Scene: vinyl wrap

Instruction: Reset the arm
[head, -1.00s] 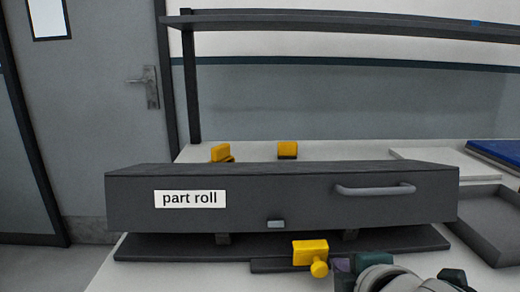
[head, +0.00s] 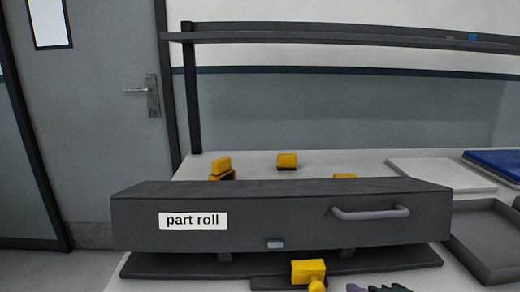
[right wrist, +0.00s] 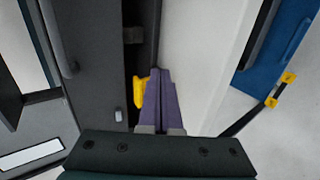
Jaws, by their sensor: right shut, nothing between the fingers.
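My right gripper (head: 354,287) shows only in part at the bottom edge of the head view, just right of a yellow knob block (head: 308,272). In the right wrist view its purple fingers (right wrist: 161,104) are together with nothing between them. They point along the front of the dark box, beside the yellow block (right wrist: 140,97), which they partly overlap in the picture. I cannot tell whether they touch it. My left gripper is in neither view.
A dark box labelled "part roll" (head: 280,222) with a grey handle (head: 370,213) spans the white table. Several yellow blocks stand behind it. A grey tray (head: 490,243), a white panel (head: 440,174) and a blue item (head: 497,163) lie right. A shelf (head: 340,37) runs above.

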